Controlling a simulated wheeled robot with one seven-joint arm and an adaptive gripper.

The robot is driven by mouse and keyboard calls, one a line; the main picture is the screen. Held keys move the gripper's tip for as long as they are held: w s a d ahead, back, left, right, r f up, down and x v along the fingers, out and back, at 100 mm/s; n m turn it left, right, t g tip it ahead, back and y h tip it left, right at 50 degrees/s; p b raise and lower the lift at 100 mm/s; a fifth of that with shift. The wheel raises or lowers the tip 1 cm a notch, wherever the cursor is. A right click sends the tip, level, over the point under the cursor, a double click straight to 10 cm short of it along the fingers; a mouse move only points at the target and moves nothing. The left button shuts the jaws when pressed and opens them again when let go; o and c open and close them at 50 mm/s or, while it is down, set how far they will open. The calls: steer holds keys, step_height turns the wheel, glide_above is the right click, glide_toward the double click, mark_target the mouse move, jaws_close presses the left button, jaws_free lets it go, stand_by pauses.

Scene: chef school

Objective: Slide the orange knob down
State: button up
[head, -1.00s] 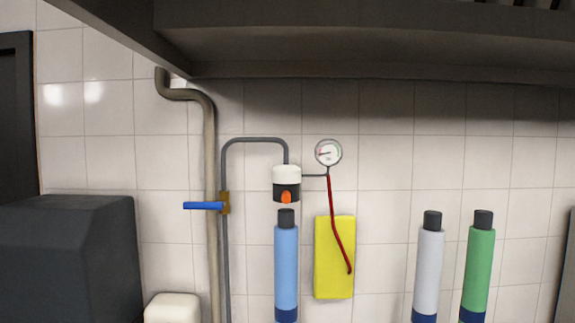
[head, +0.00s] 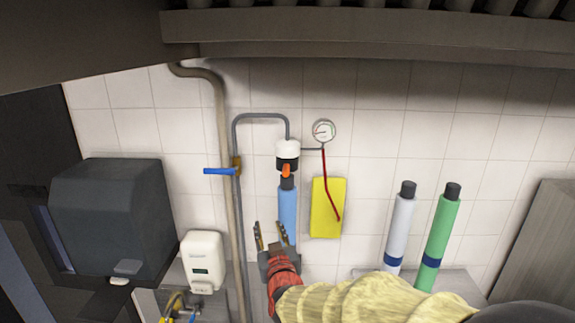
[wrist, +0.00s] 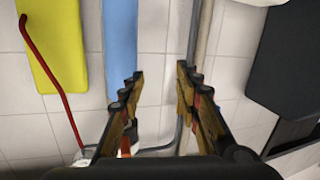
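The orange knob (head: 286,171) is small and sits at the front of a white and black valve head (head: 288,150) on the tiled wall. It is just above the dark cap of a blue cylinder (head: 287,208). My gripper (head: 270,228) is below and a little left of the knob, pointing up, in front of the wall. Its fingers are apart with nothing between them. The wrist view also shows the open fingers (wrist: 160,72), with the blue cylinder (wrist: 120,45) beside the left one.
A gauge (head: 324,131) with a red hose (head: 327,180) hangs right of the valve, before a yellow panel (head: 334,222). A pipe with a blue lever (head: 219,171) runs on the left. Grey (head: 402,225) and green (head: 440,230) cylinders stand right. A dark hood (head: 370,30) overhangs.

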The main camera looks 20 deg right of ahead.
mark_target(286, 171)
steer(key=s+d+r+m+t+h, duration=0.15)
steer(key=d+r+t+h, duration=0.3)
steer(key=r, duration=0.85)
steer(key=shift+n, duration=0.25)
steer(key=p+x, duration=0.3)
steer(key=x, duration=0.3)
steer(key=shift+r, duration=0.15)
steer(key=shift+w+d, duration=0.1)
steer(key=shift+w, duration=0.25)
steer(key=shift+c, duration=0.2)
steer(key=c, duration=0.8)
jaws_close()
